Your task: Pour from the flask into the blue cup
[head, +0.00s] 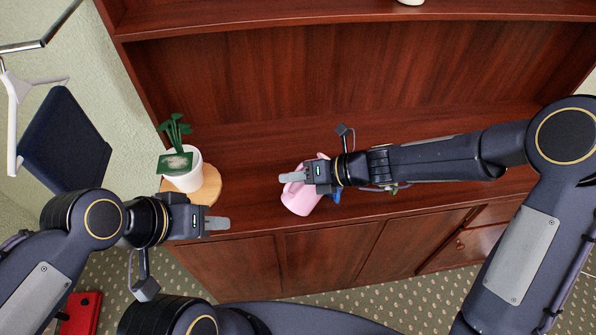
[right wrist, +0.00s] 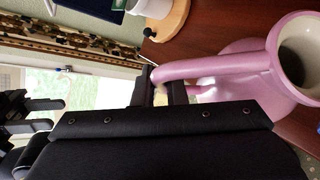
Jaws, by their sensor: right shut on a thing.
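The pink flask (head: 300,201) is tilted above or on the wooden cabinet top. Its open mouth and handle show in the right wrist view (right wrist: 246,67). My right gripper (head: 293,177) is shut on the flask's handle; its fingers also show in the right wrist view (right wrist: 162,92). A small piece of blue (head: 337,197), probably the blue cup, shows just right of the flask; my right gripper and the flask hide the rest. My left gripper (head: 216,223) is empty near the cabinet's front edge, its fingers apart in the right wrist view (right wrist: 45,115).
A white pot with a green plant (head: 186,180) stands on a round wooden board (head: 210,190) at the left, with a green card in front of it. A shelf (head: 350,17) runs above the cabinet top. The top behind the flask (head: 270,145) is clear.

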